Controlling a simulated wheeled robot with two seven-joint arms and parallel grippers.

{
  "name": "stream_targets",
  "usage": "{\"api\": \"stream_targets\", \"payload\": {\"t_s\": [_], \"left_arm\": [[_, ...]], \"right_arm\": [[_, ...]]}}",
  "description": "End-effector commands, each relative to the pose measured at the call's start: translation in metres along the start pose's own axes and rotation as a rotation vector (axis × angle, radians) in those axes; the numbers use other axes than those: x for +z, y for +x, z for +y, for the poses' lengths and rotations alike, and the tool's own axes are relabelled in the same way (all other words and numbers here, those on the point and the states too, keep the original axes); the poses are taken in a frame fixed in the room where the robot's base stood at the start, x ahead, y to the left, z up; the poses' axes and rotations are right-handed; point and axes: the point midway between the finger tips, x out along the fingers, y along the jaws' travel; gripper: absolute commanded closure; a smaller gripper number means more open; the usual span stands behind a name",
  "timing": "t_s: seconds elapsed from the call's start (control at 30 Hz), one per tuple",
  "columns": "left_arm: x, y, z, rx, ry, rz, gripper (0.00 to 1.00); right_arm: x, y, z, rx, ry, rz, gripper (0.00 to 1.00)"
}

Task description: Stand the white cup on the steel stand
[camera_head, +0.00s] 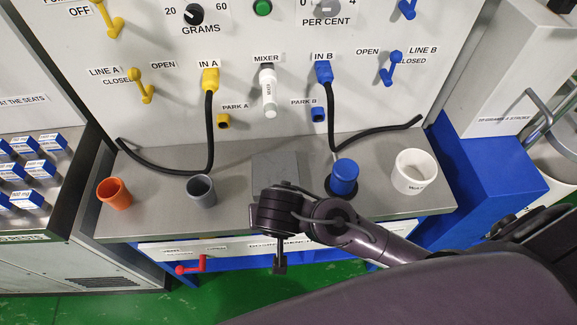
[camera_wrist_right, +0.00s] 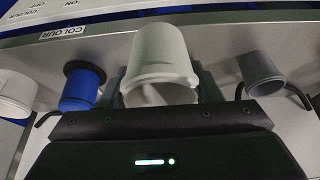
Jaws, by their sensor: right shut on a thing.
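The white cup (camera_wrist_right: 160,55) is between the two fingers of my right gripper (camera_wrist_right: 160,85) in the right wrist view, and the gripper is shut on it. In the head view my right wrist (camera_head: 282,208) is over the front edge of the bench, and the cup is hidden there. The steel stand (camera_head: 276,168) is a grey square block on the bench, just behind my wrist, with its front part covered by it. I cannot tell whether the cup touches the stand. My left gripper is not in view.
An orange cup (camera_head: 114,193) and a grey cup (camera_head: 201,190) stand left of the stand. A blue cylinder (camera_head: 343,178) in a dark ring and a white tub (camera_head: 414,171) stand to its right. Black hoses (camera_head: 209,135) hang behind, and the white mixer spout (camera_head: 269,92) is above the stand.

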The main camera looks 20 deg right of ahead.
Motion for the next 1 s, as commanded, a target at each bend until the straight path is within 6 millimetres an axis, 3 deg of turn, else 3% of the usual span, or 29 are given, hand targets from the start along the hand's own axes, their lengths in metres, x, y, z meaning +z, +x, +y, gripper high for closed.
{"api": "stream_targets", "payload": {"t_s": [0.3,0.6,0.8,1.0], "left_arm": [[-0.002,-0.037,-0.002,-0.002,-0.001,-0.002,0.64],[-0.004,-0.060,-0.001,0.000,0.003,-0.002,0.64],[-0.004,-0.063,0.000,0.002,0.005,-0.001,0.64],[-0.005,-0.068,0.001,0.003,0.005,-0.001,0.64]], "right_arm": [[-0.074,0.023,0.000,0.000,0.006,-0.001,0.65],[-0.144,0.054,0.001,0.000,0.003,0.001,0.65],[-0.162,0.066,0.002,0.000,0.002,0.001,0.65],[-0.153,0.088,0.003,0.005,-0.003,0.000,0.65]]}}
